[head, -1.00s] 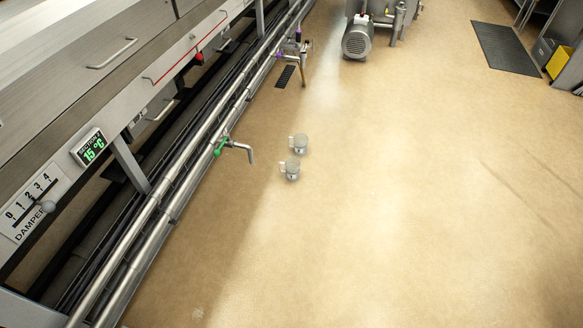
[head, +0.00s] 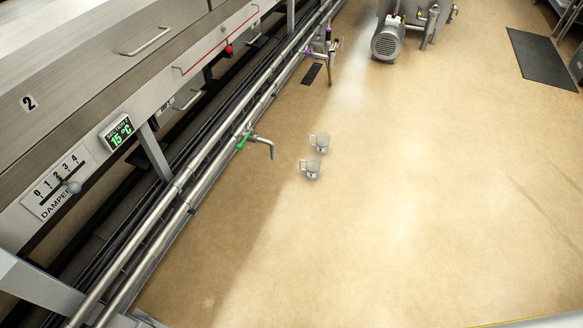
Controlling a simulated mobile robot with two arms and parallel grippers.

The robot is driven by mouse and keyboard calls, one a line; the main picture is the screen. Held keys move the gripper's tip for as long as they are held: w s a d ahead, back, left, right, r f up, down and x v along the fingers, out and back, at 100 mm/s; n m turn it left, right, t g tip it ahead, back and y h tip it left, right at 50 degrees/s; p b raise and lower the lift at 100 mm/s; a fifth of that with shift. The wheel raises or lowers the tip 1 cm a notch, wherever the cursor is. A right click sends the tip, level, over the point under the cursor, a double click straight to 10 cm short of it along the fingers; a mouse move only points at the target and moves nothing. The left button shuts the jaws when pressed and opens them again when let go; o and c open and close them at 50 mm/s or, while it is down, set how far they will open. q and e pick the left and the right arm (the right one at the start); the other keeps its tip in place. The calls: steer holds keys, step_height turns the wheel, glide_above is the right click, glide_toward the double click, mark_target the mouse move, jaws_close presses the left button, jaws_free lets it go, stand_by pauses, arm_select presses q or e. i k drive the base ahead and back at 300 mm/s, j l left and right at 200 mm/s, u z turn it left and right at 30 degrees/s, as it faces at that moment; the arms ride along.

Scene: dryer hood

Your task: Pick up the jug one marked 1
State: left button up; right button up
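Two small clear jugs with handles on their left sides stand upright on the tan floor near the middle of the head view. The farther jug (head: 320,142) is just behind the nearer jug (head: 312,169). Each seems to have a dark mark on its front, too small to read, so I cannot tell which is jug one. Neither of my grippers shows in this view.
Steel pipes (head: 187,186) run along the dryer on the left. A green-handled tap (head: 262,143) sticks out near the jugs. A motor (head: 388,43) stands at the back, and a dark mat (head: 543,60) lies at the back right. The floor right of the jugs is clear.

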mark_target(313, 163)
steer(key=i+l+u, duration=0.75)
steer(key=k, duration=0.1)
